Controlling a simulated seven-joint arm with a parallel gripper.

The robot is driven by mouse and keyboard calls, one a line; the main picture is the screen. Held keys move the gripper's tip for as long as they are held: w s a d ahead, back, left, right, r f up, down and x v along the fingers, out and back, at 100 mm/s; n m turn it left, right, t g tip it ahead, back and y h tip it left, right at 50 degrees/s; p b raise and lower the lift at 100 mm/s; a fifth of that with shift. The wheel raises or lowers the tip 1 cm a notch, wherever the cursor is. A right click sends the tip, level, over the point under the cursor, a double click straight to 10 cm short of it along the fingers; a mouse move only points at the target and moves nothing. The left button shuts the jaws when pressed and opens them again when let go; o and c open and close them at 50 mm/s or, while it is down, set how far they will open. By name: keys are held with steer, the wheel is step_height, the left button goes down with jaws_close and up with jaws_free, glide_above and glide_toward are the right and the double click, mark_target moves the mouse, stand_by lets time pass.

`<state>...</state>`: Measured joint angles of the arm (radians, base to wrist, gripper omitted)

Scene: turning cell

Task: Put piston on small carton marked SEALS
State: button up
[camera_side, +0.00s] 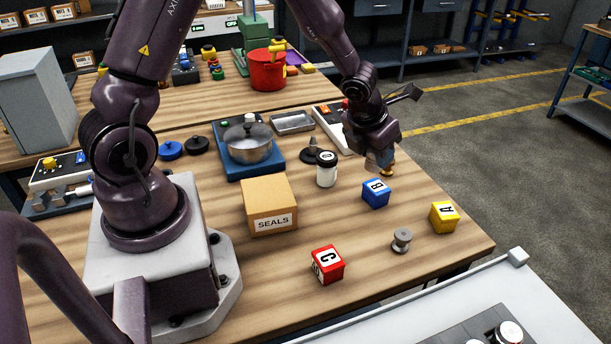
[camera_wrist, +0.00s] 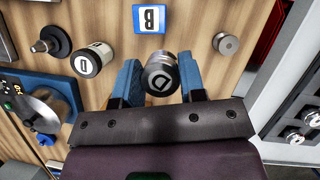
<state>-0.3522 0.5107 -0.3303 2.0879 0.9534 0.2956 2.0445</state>
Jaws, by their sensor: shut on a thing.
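The small brown carton marked SEALS (camera_side: 269,194) stands closed on the table with a bare flat top.
A blue block B (camera_side: 375,194), yellow block A (camera_side: 444,217), red block C (camera_side: 327,265) and metal spool (camera_side: 402,240) stand around. A white jar (camera_side: 326,174) and a pot (camera_side: 248,147) on a blue scale stand behind the carton. Bare table lies between carton and blue block.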

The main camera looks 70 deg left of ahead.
steer(key=s+a+r+n, duration=0.1)
steer(key=s+a+n, duration=0.1)
steer(key=a+n, duration=0.15)
steer(key=n+g, duration=0.9)
steer(key=n, duration=1.5)
glide_above(259, 192)
steer(key=w, duration=0.2)
steer(key=shift+n, duration=0.35)
steer(key=shift+s+d+f, duration=0.1)
steer(key=shift+d+f, duration=0.05)
steer(key=shift+f, duration=1.6)
steer(key=shift+s+d+f, duration=0.1)
steer(key=shift+f, duration=1.6)
steer(key=shift+f, duration=0.15)
steer(key=o, duration=1)
steer(key=shift+c, duration=0.2)
